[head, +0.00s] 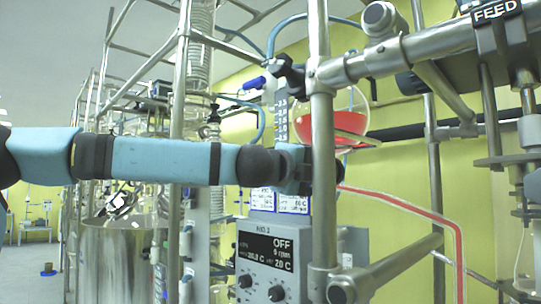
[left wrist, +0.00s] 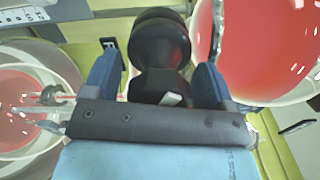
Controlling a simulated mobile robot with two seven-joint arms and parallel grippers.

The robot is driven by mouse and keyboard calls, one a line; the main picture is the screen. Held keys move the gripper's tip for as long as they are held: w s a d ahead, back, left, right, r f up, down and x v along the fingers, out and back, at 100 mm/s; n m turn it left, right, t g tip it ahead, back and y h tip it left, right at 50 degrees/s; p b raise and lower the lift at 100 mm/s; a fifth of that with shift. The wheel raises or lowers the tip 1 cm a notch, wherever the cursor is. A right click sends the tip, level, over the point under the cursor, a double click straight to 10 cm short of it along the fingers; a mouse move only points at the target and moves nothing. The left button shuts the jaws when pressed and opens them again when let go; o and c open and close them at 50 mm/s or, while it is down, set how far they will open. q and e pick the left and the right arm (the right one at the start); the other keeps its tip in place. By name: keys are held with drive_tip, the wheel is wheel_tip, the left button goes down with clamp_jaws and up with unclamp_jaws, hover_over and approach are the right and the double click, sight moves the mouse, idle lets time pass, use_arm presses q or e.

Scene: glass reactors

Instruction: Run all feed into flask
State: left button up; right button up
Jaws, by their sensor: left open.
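In the head view a round glass vessel (head: 345,124) holds red liquid behind a steel post. In the left wrist view red liquid shows in a round glass vessel (left wrist: 270,45) at upper right and another (left wrist: 18,112) at left. My left gripper (left wrist: 158,62) is open, its blue fingers on either side of a black knob-like part (left wrist: 160,42). I cannot tell whether they touch it. In the head view my left gripper (head: 300,168) is below the vessel and partly hidden by the post. A FEED label (head: 497,11) hangs at upper right. My right gripper is out of view.
A steel post (head: 322,150) and clamp bars stand close around my left gripper. A red-filled tube (head: 456,240) runs to the lower right. More glassware and a metal pot (head: 115,250) stand at left.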

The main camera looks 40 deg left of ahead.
use_arm(q)
drive_tip(key=m+p, duration=0.1)
drive_tip(key=m, duration=0.4)
drive_tip(key=shift+r+m, duration=0.1)
drive_tip(key=shift+m, duration=0.2)
drive_tip(key=m+p, duration=0.2)
drive_tip(key=m, duration=0.4)
drive_tip(key=m+p, duration=0.2)
drive_tip(key=m, duration=0.5)
drive_tip(key=m+p, duration=0.1)
drive_tip(key=m, duration=0.5)
drive_tip(key=shift+d+p, duration=0.1)
drive_tip(key=shift+p, duration=0.25)
drive_tip(key=s+a+b, duration=0.1)
drive_tip(key=s, duration=1.1)
drive_tip(key=shift+b, duration=0.3)
